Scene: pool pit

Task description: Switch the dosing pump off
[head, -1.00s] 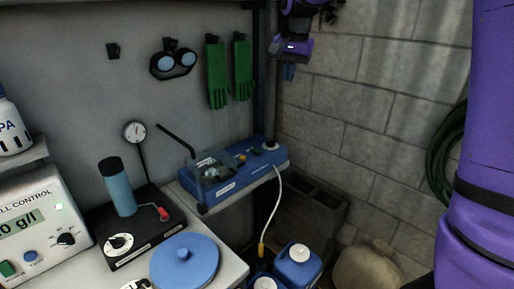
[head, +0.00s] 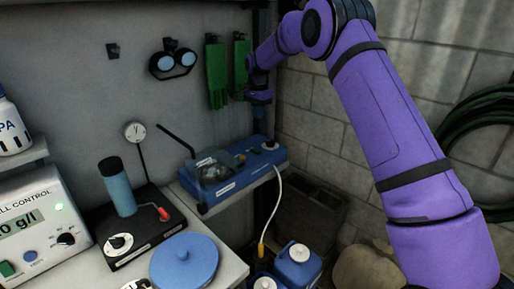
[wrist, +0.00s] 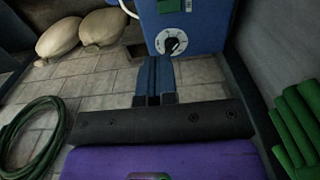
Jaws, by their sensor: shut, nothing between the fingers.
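The dosing pump (head: 228,184) is a blue box with a clear cover on its left part, on a shelf against the back wall. Its top carries a small orange part (head: 241,158) and a knob (head: 270,145) near the right end. In the wrist view the blue pump top (wrist: 205,36) shows ahead of the fingers, with a black knob on a white dial (wrist: 172,43). My gripper (head: 259,112) is shut and empty above the pump's right end. In the wrist view its blue fingertips (wrist: 155,64) lie together, pointing close below the dial; contact cannot be told.
Green gloves (head: 217,75) and goggles (head: 172,63) hang on the back wall. A white hose (head: 276,205) runs from the pump down to blue canisters (head: 298,265). A stirrer with a blue bottle (head: 118,188) and a control box (head: 35,225) stand at left.

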